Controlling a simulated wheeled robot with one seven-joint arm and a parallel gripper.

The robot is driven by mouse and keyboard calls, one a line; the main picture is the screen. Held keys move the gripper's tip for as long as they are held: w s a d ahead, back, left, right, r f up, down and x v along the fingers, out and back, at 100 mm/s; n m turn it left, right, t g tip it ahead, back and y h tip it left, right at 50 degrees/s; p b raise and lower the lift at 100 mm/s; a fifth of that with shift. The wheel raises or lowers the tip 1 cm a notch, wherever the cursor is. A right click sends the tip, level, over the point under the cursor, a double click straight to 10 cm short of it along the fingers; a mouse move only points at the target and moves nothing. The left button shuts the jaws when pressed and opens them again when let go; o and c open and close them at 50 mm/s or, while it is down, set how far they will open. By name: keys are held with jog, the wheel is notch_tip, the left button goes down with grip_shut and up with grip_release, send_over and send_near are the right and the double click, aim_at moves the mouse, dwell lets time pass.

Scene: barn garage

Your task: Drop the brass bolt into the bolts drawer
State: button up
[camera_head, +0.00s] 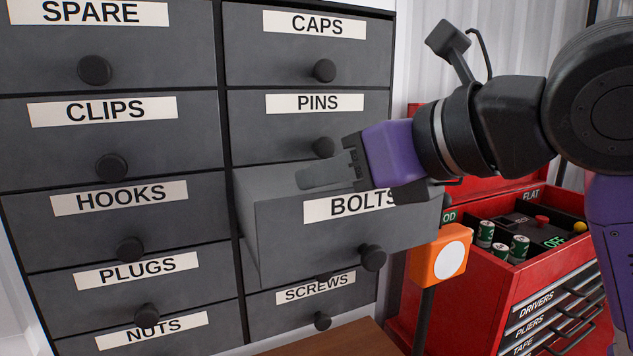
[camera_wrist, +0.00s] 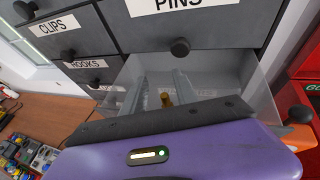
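The bolts drawer (camera_head: 290,225) is pulled out of the grey cabinet, its BOLTS label partly covered by my arm. My gripper (camera_head: 318,174) reaches over the drawer's open top from the right. In the wrist view, my gripper's two fingers (camera_wrist: 160,85) are spread apart and point into the drawer (camera_wrist: 235,80). The small brass bolt (camera_wrist: 166,99) shows between the fingers, with gaps beside it, and looks to be down inside the drawer. Its lower end is partly hidden by my gripper's body. The bolt is not visible in the head view.
Closed drawers surround the open one, with the PINS drawer (camera_head: 300,122) directly above. An orange box with a white disc (camera_head: 440,258) stands close at right. A red tool chest (camera_head: 480,295) with green cans is behind it. A wooden tabletop (camera_head: 330,340) lies below.

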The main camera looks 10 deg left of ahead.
jog(key=b+v, duration=0.1)
jog(key=v, duration=0.8)
jog(key=shift+b, duration=0.35)
jog(key=shift+s, duration=0.1)
